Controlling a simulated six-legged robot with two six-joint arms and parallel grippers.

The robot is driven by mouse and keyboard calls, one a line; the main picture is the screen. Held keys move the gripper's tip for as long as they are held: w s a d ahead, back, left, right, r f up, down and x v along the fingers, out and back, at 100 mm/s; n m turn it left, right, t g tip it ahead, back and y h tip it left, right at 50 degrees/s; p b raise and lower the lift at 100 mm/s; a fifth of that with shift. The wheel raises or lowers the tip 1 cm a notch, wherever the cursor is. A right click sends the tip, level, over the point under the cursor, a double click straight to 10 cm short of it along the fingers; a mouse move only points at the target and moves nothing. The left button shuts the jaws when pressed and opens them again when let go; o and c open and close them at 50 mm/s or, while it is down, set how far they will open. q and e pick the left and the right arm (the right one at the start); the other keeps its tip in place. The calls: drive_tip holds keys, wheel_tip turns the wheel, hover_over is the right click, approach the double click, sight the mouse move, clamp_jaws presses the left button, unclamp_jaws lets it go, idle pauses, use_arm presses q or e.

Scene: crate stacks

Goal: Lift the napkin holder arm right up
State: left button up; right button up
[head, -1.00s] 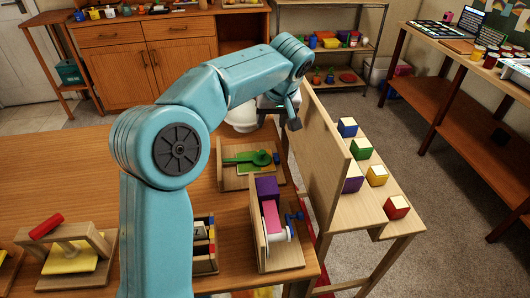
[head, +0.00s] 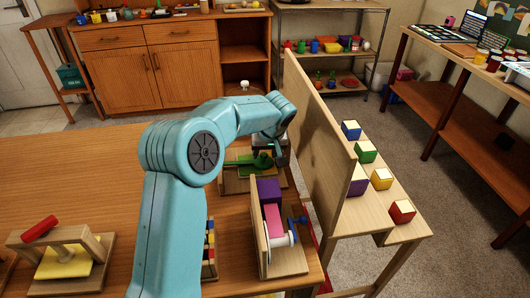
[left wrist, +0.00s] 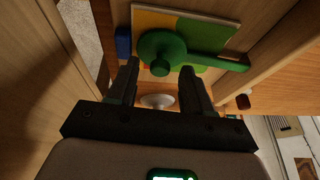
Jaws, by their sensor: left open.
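The napkin holder arm looks to be the green arm with a round green disc (head: 263,160), in a low wooden holder (head: 235,184) at the table's far right. In the left wrist view the green disc (left wrist: 160,52) lies over yellow, green and red sheets, and its bar (left wrist: 215,62) runs right. My left gripper (head: 281,153) is above the right end of the holder. In the left wrist view its two fingers (left wrist: 157,82) are apart and empty, with the disc just beyond the tips; I cannot tell if they touch. My right gripper is not in view.
A tall wooden panel (head: 318,135) stands close right of my gripper, with colored cubes (head: 364,152) on a ledge behind it. A wooden stand with a purple block (head: 268,190) is nearer me. A yellow press with a red handle (head: 40,229) is at left. The table's middle-left is clear.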

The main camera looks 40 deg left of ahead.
use_arm(q)
drive_tip(key=shift+a+f, duration=0.1)
drive_tip(key=shift+f, duration=0.05)
clamp_jaws()
